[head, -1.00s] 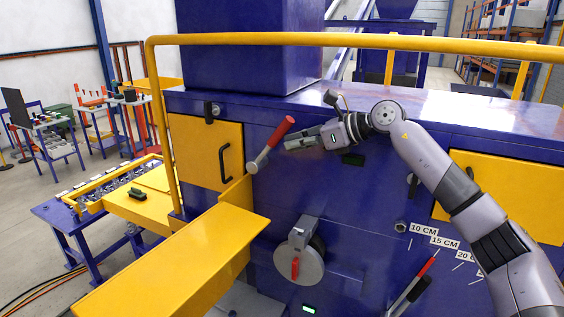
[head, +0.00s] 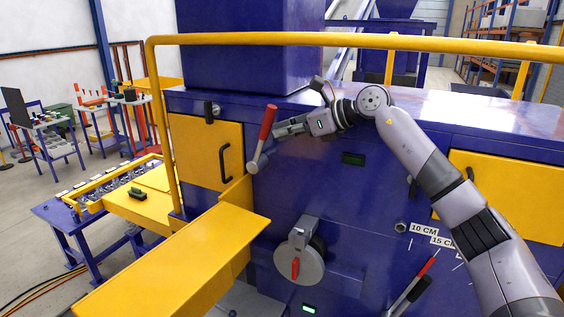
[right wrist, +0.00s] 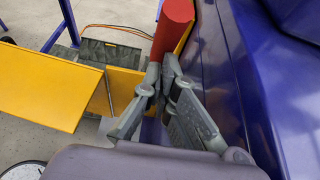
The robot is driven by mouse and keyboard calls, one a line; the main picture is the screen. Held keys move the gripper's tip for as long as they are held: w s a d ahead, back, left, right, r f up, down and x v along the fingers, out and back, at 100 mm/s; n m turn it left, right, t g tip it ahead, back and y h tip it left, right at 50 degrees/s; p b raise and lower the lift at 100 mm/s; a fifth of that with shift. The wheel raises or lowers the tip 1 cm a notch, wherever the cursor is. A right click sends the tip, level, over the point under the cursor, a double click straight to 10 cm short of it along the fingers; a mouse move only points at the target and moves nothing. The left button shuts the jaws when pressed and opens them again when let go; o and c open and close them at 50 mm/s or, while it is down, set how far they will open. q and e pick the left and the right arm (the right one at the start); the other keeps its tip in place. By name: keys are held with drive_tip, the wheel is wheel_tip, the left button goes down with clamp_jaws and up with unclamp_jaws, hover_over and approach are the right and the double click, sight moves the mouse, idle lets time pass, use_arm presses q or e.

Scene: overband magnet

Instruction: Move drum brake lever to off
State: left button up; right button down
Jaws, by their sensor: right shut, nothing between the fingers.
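A lever with a red grip (head: 268,123) and a grey shank stands on the blue machine panel, beside the yellow door. It is close to upright, its top leaning slightly right. My right gripper (head: 279,131) is shut and empty, with its fingertips at the right side of the lever, just below or against the red grip. In the right wrist view the red grip (right wrist: 174,30) rises just beyond the closed fingertips (right wrist: 163,72). The fingers seem to touch the lever, but exact contact is hard to tell. My left gripper is out of view.
A yellow rail (head: 350,40) crosses above the machine, and a yellow chute (head: 180,262) juts out at the lower left. A round dial with a red handle (head: 295,268) and another red-tipped lever (head: 413,283) sit lower on the blue panel.

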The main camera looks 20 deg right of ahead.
sight(272, 121)
drive_tip(key=shift+w+a+r, duration=0.2)
drive_tip(key=shift+w+r, duration=0.05)
drive_tip(key=shift+r, duration=0.05)
idle(0.4)
drive_tip(key=shift+w+a+r, duration=0.8)
drive_tip(key=shift+w, duration=0.1)
idle(0.3)
drive_tip(key=f+b+v, duration=0.1)
drive_tip(key=v, duration=0.6)
drive_tip(key=shift+s+d, duration=0.2)
idle(0.4)
drive_tip(key=shift+f, duration=0.1)
idle(0.7)
